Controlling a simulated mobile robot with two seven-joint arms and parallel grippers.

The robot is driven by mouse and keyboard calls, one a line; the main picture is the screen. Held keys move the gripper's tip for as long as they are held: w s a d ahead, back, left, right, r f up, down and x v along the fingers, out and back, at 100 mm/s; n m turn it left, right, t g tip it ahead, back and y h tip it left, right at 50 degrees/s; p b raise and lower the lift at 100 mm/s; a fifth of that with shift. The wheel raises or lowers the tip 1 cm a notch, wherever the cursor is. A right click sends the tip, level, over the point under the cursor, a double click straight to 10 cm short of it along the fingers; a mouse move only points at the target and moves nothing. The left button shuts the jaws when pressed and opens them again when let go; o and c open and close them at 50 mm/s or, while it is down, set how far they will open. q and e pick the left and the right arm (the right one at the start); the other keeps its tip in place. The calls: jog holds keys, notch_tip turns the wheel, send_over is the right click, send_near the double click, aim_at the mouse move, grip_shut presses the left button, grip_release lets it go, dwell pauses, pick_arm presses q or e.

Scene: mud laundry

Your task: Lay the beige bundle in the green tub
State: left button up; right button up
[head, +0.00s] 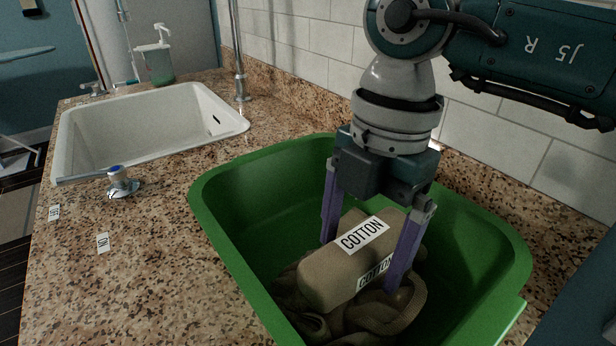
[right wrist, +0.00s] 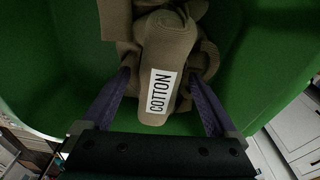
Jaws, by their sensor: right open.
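The beige bundle (head: 333,268), with a white COTTON label, lies inside the green tub (head: 222,192) on top of other beige cloth (head: 395,312). The bundle also shows in the right wrist view (right wrist: 163,50). My right gripper (head: 362,262) points down into the tub with its purple fingers on either side of the bundle. The fingers are open, and in the right wrist view gaps show between them and the bundle. A second COTTON label shows lower down, partly behind a finger. My left gripper is in neither view.
The tub stands on a speckled granite counter (head: 150,240) against a white tiled wall (head: 330,50). A white sink (head: 150,125) with a tap is at the left, and a green soap bottle (head: 159,62) stands behind it.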

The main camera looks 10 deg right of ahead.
jog(key=r, duration=0.7)
jog(key=d+r, duration=0.1)
jog(key=r, duration=0.3)
jog(key=shift+w+d, duration=0.1)
jog(key=shift+w, duration=0.25)
jog(key=shift+r, duration=0.6)
jog(key=shift+s, duration=0.1)
